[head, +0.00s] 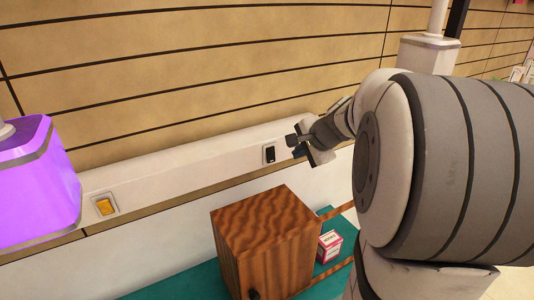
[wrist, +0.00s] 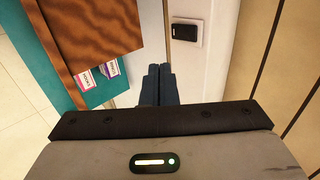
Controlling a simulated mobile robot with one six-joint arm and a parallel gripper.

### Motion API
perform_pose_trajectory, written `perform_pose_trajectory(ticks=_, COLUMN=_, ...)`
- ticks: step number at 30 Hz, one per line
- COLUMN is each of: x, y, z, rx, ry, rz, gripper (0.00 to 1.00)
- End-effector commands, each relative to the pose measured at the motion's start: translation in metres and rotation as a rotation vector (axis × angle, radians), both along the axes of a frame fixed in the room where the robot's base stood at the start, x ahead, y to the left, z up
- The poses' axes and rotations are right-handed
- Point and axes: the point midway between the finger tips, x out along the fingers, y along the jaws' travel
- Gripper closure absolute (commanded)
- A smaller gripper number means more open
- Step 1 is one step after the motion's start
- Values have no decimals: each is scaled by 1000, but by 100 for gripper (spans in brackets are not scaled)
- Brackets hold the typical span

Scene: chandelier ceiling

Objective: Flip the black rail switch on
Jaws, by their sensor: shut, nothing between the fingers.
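The black rail switch (head: 269,155) sits in a pale plate on the white wall rail (head: 190,158). In the wrist view the black switch (wrist: 185,33) shows near the top, just beyond and to the right of my fingertips. My gripper (head: 292,140) is just right of the switch in the head view. In the wrist view my gripper (wrist: 160,70) has its two dark fingers together with nothing between them. A gap shows between the fingertips and the switch in the wrist view; I cannot tell how deep it is.
A yellow switch (head: 105,206) is on the same rail at left, beside a purple-lit block (head: 35,185). Below the rail stands a brown wooden box (head: 255,225) on a teal surface (head: 190,282), with a small red-and-white carton (head: 329,247) beside it.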

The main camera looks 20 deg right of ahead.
Motion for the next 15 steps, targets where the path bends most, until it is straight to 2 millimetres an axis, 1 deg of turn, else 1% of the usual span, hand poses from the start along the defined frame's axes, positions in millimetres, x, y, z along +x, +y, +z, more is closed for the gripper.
perform_pose_trajectory(ticks=5, x=1, y=1, z=-1, rx=-1, ry=1, rz=2, gripper=100)
perform_pose_trajectory(ticks=8, x=5, y=2, z=-6, rx=0, ry=2, rz=2, gripper=100)
perform_pose_trajectory(ticks=11, x=14, y=4, z=-17, rx=0, ry=5, rz=5, gripper=100)
perform_pose_trajectory(ticks=15, x=33, y=8, z=-39, rx=2, ry=6, rz=4, gripper=100)
